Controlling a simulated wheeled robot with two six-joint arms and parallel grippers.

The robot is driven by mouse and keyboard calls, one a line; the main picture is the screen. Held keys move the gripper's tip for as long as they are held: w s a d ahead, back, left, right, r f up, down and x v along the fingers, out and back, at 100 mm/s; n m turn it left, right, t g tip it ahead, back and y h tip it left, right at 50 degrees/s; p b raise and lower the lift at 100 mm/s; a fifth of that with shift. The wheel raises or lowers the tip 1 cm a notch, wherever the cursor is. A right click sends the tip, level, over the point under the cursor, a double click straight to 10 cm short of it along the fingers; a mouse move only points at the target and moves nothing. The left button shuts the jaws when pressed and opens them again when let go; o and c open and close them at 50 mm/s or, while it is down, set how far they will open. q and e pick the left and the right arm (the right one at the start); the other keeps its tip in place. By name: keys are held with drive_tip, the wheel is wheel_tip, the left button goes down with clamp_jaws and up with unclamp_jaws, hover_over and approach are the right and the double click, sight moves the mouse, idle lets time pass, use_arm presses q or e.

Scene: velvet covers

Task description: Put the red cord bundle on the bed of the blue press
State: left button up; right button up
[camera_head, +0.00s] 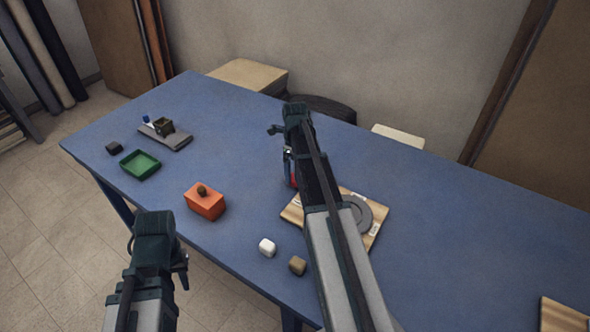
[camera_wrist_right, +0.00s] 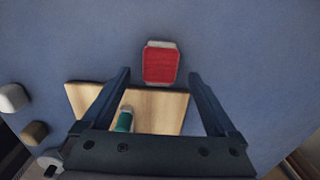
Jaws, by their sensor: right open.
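The red cord bundle (camera_wrist_right: 160,64) has a red ribbed top and pale edges. It lies on the blue table just past a wooden board in the right wrist view, and a sliver of it (camera_head: 293,181) shows beside my right arm in the head view. My right gripper (camera_wrist_right: 159,76) is open and empty, its fingers on either side of the bundle in the picture. A grey slab with a dark block and a small blue part, seemingly the blue press (camera_head: 174,139), stands at the far left. My left gripper (camera_head: 182,272) hangs at the lower left; its jaws are unclear.
A green tray (camera_head: 140,166) and a black block (camera_head: 114,148) are near the press. An orange box (camera_head: 204,202) with a brown knob stands mid-table. White (camera_head: 267,247) and brown (camera_head: 298,265) blocks lie near the front edge. The wooden board (camera_head: 293,212) carries a grey disc.

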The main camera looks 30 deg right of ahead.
wheel_tip(320, 180, up, 9)
drive_tip(key=p, duration=0.8)
drive_tip(key=shift+f, duration=0.1)
drive_tip(key=s+a+n, duration=0.6)
drive_tip(key=a+n, duration=0.5)
drive_tip(key=s+a+n, duration=0.7)
drive_tip(key=a+n, duration=0.4)
drive_tip(key=s+a+n+h, duration=0.1)
drive_tip(key=s+a+n, duration=0.6)
drive_tip(key=a+n, duration=0.4)
drive_tip(key=shift+n, duration=0.6)
drive_tip(key=shift+o, duration=0.5)
drive_tip(key=shift+s, duration=0.1)
